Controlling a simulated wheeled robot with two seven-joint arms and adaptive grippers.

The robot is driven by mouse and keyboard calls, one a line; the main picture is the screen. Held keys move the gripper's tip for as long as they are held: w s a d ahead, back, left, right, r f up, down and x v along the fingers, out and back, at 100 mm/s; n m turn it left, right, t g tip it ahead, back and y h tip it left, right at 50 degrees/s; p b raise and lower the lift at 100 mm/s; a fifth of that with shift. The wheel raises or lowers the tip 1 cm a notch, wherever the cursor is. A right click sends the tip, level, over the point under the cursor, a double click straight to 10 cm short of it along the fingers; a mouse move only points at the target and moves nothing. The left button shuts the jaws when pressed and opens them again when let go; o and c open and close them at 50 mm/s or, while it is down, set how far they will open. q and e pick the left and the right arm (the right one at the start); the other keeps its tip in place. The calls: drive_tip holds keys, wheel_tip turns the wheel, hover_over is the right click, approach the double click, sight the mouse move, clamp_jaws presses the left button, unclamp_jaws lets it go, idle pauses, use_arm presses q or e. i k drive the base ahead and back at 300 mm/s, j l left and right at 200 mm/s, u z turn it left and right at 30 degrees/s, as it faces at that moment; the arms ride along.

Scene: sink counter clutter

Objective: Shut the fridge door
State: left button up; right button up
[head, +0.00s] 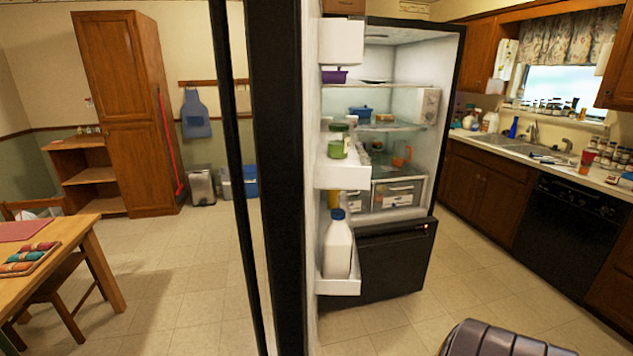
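The fridge (458,120) stands open in the middle of the head view. Its door (275,180) is swung far out and seen nearly edge-on, close to me. The long black handle (232,130) runs down the door's left side. The door's inner side faces right and carries white shelf bins (341,178). A white jug (337,250) stands in the lowest bin and a green-lidded jar (338,143) in a higher one. Neither of my grippers is in view, and no contact with the door shows.
Below the fridge opening is a closed black drawer (395,262). A wooden table (70,248) and chair are at left. A sink counter (530,152) and black dishwasher (568,235) are at right. Tiled floor (185,290) is clear left of the door.

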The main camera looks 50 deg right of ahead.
sight(289, 42)
drive_tip(key=i+j+z, duration=0.1)
drive_tip(key=z, duration=0.35)
drive_tip(key=i+j+z, duration=0.15)
drive_tip(key=z, duration=0.25)
drive_tip(key=i+j+z, duration=0.2)
drive_tip(key=z, duration=0.25)
drive_tip(key=i+j+z, duration=0.1)
drive_tip(key=j+z, duration=0.15)
drive_tip(key=z, duration=0.2)
drive_tip(key=i+j+z, duration=0.15)
drive_tip(key=j+z, duration=0.2)
drive_tip(key=i+j, duration=0.05)
drive_tip(key=j, duration=0.05)
